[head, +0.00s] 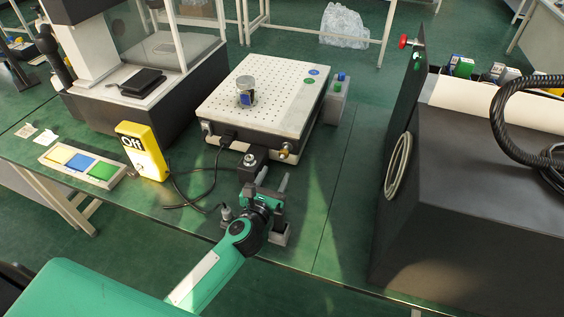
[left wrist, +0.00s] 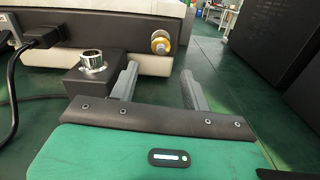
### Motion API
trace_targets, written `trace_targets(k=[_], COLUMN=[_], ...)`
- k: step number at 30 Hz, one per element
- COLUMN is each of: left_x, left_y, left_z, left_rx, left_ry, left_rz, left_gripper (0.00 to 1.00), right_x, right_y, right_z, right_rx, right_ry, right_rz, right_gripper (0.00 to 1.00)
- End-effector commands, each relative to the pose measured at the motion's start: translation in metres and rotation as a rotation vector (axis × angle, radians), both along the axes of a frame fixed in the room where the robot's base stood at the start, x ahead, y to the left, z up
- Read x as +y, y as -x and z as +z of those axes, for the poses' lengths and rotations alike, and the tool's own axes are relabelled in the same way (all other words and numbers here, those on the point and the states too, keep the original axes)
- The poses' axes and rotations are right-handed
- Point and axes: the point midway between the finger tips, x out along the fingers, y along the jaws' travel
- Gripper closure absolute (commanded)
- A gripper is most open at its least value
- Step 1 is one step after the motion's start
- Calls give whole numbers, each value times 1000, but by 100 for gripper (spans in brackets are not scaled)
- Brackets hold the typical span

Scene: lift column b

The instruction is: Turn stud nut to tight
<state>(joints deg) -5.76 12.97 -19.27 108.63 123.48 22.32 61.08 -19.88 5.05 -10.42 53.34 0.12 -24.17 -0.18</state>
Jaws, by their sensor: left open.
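A shiny metal nut (head: 250,159) sits on top of a small black block (head: 248,170) at the front of the perforated white box (head: 258,92). In the left wrist view the nut (left wrist: 93,60) shows as a silver ring on its block, left of my fingers. A brass knob (head: 285,150) sticks out of the box's front side; in the left wrist view it (left wrist: 160,42) appears beyond the gap between my fingers. My left gripper (head: 273,178) is open and empty, apart from both, just right of the block. My right gripper is not in view.
A black cable (head: 190,188) curves left of the block. A large dark cabinet (head: 470,190) stands on the right, with bare table before it.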

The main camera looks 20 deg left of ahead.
Motion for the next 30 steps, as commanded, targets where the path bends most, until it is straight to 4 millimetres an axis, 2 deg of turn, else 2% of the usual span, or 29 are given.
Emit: trace_targets(k=[1,3,10,15,24,25,30], left_x=[0,0,-2,-2,-2,-2,-2], left_y=[-15,-27,-59,-70,-72,-72,-72], left_z=[10,10,8,8,8,8,8], left_rx=[-12,-11,-9,-9,-9,-9,-9], left_ry=[-3,-3,-2,-2,-2,-2,-3], left_rz=[1,0,-1,-1,-1,-1,-1], left_gripper=[52,52,52,52,52,54,88], right_x=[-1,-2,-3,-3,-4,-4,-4], right_y=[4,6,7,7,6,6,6], right_z=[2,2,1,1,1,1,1], right_rx=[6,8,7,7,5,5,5], right_ry=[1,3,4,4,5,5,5], right_rz=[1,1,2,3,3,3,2], right_gripper=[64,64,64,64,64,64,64])
